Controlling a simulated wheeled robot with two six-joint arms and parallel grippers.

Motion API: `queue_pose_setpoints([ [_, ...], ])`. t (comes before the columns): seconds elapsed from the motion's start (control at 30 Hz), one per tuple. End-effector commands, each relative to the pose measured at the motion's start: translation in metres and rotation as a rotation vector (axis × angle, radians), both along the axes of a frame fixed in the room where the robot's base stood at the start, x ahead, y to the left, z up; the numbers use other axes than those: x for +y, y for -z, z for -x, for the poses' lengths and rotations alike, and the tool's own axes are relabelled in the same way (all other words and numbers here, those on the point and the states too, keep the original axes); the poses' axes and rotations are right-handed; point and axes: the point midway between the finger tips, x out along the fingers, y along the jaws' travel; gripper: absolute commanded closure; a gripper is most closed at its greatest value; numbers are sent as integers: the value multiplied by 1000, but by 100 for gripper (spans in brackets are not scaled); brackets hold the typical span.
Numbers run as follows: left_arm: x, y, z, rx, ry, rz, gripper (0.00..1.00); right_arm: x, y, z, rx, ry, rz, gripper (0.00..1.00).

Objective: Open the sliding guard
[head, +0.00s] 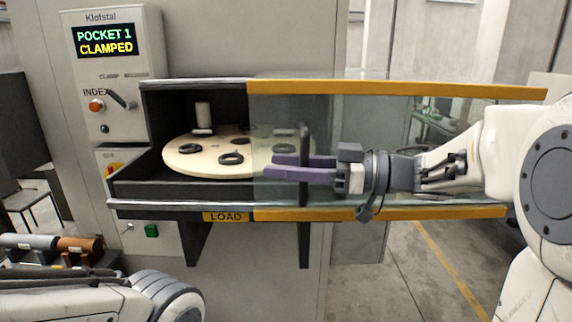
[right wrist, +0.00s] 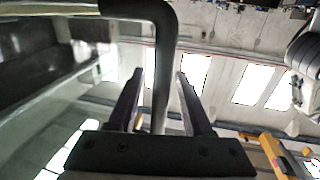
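The sliding guard (head: 275,110) is a clear panel with yellow rails along its top and bottom. It covers the right part of the machine's opening and reaches past the cabinet to the right; the left part of the opening is uncovered. Its dark upright handle (head: 305,135) also shows as a bent bar in the right wrist view (right wrist: 163,60). My right gripper (head: 285,167) has its purple fingers either side of the handle bar. In the right wrist view the fingers (right wrist: 160,75) stand apart, with a gap visible beside the bar. My left gripper does not show.
The control panel (head: 105,75) reads "POCKET 1 CLAMPED". Grey and brown cylinders (head: 80,243) lie at the lower left, near my left arm. Open floor shows at the right.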

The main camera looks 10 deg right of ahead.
Motion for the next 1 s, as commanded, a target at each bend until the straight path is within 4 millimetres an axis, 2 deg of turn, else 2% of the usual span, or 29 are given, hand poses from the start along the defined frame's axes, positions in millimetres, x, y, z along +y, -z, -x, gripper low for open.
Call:
queue_pose_setpoints([
  [0.27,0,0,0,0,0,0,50,-1,0,0,-2,2,0,51],
  [0.37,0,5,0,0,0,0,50,-8,1,1,-4,6,0,51],
  [0.8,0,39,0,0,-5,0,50,-81,3,31,-2,7,0,51],
  [1.0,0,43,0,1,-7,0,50,-96,0,38,-1,3,-1,51],
])
